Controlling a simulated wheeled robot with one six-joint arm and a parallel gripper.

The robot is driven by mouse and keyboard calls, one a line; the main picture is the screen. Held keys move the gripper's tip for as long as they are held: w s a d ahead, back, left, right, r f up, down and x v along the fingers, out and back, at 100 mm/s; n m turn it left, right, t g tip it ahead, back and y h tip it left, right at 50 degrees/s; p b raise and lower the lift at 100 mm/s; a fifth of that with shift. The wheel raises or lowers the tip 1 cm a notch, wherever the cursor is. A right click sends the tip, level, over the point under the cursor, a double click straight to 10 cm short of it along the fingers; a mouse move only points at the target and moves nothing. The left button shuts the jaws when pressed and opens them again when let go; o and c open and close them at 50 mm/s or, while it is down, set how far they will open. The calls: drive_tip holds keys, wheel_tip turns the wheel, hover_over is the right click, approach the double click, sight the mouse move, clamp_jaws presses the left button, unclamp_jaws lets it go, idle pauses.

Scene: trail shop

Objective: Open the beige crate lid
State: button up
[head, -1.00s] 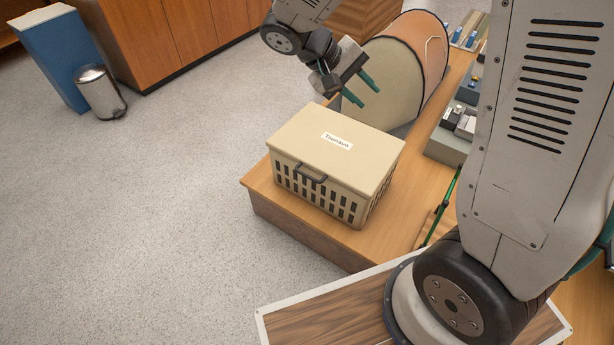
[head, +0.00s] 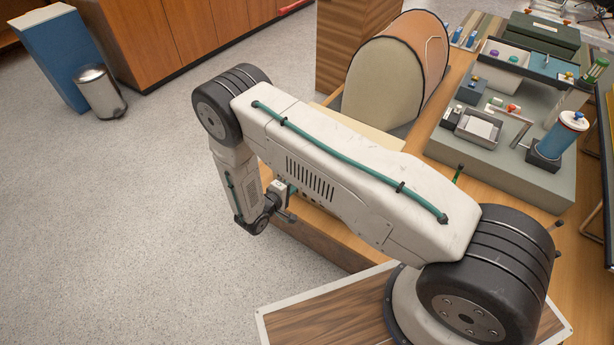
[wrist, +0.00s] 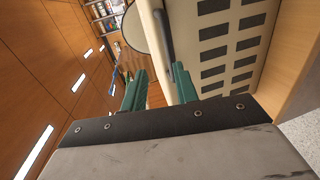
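The beige crate shows as a strip of its lid (head: 372,133) behind my arm in the head view; my arm hides most of the crate. In the wrist view the picture is turned on its side: the slotted crate front (wrist: 228,40) is on the right, with the pale lid edge (wrist: 150,30) left of it. The dark handle (wrist: 164,32) lies along the lid edge. My gripper (wrist: 158,80) is open, its two green fingers apart and pointing at the lid edge, close to the handle. I cannot tell whether they touch it. The lid looks shut.
A tan dome-shaped thing (head: 385,85) stands just behind the crate on the wooden platform (head: 330,238). A grey display board (head: 500,150) with small items lies to the right. A blue bin (head: 55,55) and a metal pedal bin (head: 100,92) stand far left. The floor at left is clear.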

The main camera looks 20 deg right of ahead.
drive_tip(key=x, duration=0.2)
drive_tip(key=f+x, duration=0.1)
drive_tip(key=x, duration=0.4)
drive_tip(key=shift+w+d+f, duration=0.1)
drive_tip(key=shift+w+f, duration=0.05)
drive_tip(key=shift+f, duration=0.3)
clamp_jaws()
